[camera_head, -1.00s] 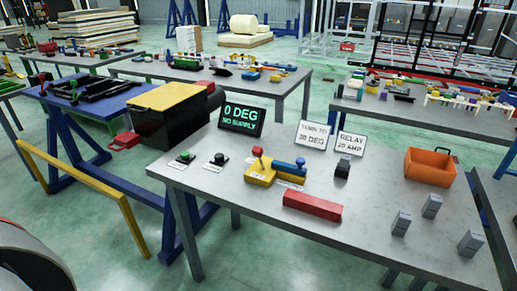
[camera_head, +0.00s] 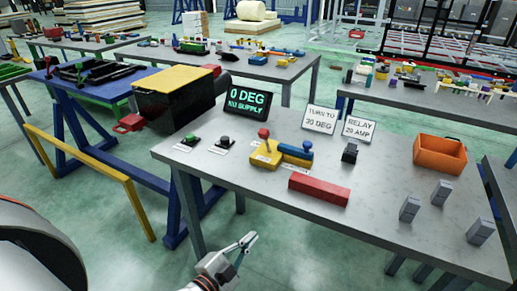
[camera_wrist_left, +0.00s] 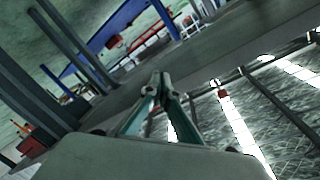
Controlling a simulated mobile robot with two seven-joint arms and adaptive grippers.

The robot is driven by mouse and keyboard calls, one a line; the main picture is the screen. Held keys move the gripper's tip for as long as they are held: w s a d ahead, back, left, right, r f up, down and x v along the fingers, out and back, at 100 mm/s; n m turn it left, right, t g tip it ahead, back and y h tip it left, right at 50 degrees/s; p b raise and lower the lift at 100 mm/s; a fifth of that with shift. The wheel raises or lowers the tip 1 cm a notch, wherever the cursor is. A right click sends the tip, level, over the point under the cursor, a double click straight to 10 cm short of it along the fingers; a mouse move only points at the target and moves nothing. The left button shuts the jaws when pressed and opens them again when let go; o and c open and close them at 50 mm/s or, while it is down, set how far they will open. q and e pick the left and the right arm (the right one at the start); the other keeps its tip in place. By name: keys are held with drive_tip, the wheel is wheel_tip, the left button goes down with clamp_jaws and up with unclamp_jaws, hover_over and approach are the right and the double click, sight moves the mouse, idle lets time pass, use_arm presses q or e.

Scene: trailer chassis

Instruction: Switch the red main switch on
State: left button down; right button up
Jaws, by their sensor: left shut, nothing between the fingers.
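A red-knobbed lever (camera_head: 264,133) stands on a yellow block (camera_head: 262,158) on the grey workbench (camera_head: 235,176), in the head view. I take it for the red main switch; the label by it is too small to read. A blue-topped part (camera_head: 297,152) sits just right of it. A dark display (camera_head: 248,96) behind reads "0 DEG" and "NO SUPPLY". My left gripper (camera_head: 248,240) is shut and empty, in front of the bench's near edge and well short of the lever. Its fingertips show together in the left wrist view (camera_wrist_left: 159,78). My right gripper is not in view.
A green button (camera_head: 190,138) and a black knob (camera_head: 225,141) stand left of the lever. A red bar (camera_head: 319,190) lies in front. Two signs (camera_head: 320,119), an orange bin (camera_head: 440,154) and grey blocks (camera_head: 410,208) stand further right. A yellow rail (camera_head: 90,182) runs left of the bench.

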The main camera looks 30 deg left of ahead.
sight(262, 137)
use_arm(q)
drive_tip(key=shift+w+a+r+m+t+y+b, duration=0.35)
drive_tip(key=shift+w+a+r+m+t, duration=0.8)
drive_tip(key=shift+r, duration=1.15)
drive_tip(key=shift+w+a+r+m+t+y+b, duration=0.35)
drive_tip(key=shift+w+a+r+m+t, duration=0.75)
drive_tip(key=shift+r, duration=1.2)
drive_tip(key=shift+w+a+r+m+t+y+b, duration=0.3)
drive_tip(key=shift+w+a+r+m+t, duration=0.85)
drive_tip(key=shift+r, duration=1.15)
drive_tip(key=shift+s, duration=0.1)
drive_tip(key=x, duration=0.7)
drive_tip(key=p+x, duration=0.1)
drive_tip(key=x, duration=0.5)
drive_tip(key=shift+w+p, duration=0.3)
drive_tip(key=shift+w, duration=0.15)
